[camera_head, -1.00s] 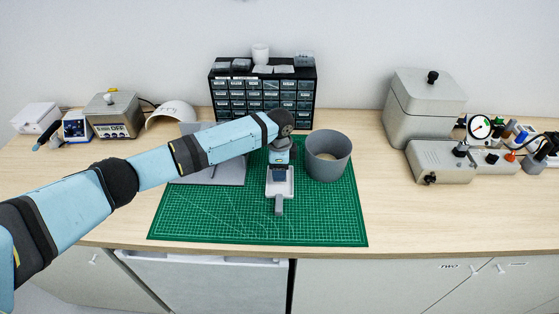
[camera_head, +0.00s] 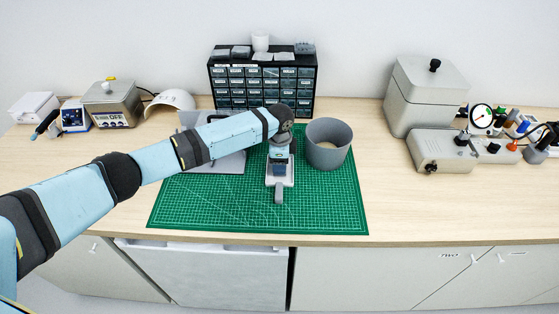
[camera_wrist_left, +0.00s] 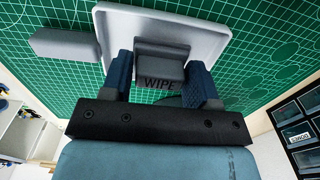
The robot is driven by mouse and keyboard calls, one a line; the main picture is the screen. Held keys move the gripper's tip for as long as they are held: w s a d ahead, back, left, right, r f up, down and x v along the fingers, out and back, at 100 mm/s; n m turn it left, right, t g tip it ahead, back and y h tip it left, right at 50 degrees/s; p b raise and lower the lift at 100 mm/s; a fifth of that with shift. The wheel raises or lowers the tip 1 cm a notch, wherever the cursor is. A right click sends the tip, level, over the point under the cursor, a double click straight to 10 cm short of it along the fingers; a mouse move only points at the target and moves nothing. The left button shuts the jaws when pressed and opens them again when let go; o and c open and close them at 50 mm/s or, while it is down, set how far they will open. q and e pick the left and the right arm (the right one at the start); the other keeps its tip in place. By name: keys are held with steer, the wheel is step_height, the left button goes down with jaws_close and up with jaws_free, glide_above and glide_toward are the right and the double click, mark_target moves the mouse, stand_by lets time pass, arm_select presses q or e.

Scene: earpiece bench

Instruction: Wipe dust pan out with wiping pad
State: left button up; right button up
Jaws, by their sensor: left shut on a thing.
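The pale dust pan (camera_head: 289,183) lies on the green cutting mat, its grey handle (camera_head: 279,196) toward the front edge. In the left wrist view the pan's flat white floor and low rim (camera_wrist_left: 213,32) show, with the handle (camera_wrist_left: 65,43) at left. My left gripper (camera_head: 280,161) points down over the pan. In the left wrist view its two blue fingers (camera_wrist_left: 160,84) are shut on the grey wiping pad (camera_wrist_left: 160,58), marked WIPE. The pad is within the pan's outline; whether it presses on the floor I cannot tell. My right gripper is not in view.
A grey round bin (camera_head: 328,158) stands close right of the pan. A grey board (camera_head: 229,163) lies left, partly under my arm. A black drawer cabinet (camera_head: 263,85) stands behind. The front of the green mat (camera_head: 230,212) is clear.

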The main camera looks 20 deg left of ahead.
arm_select(q)
steer(key=shift+f, duration=0.45)
stand_by(0.3)
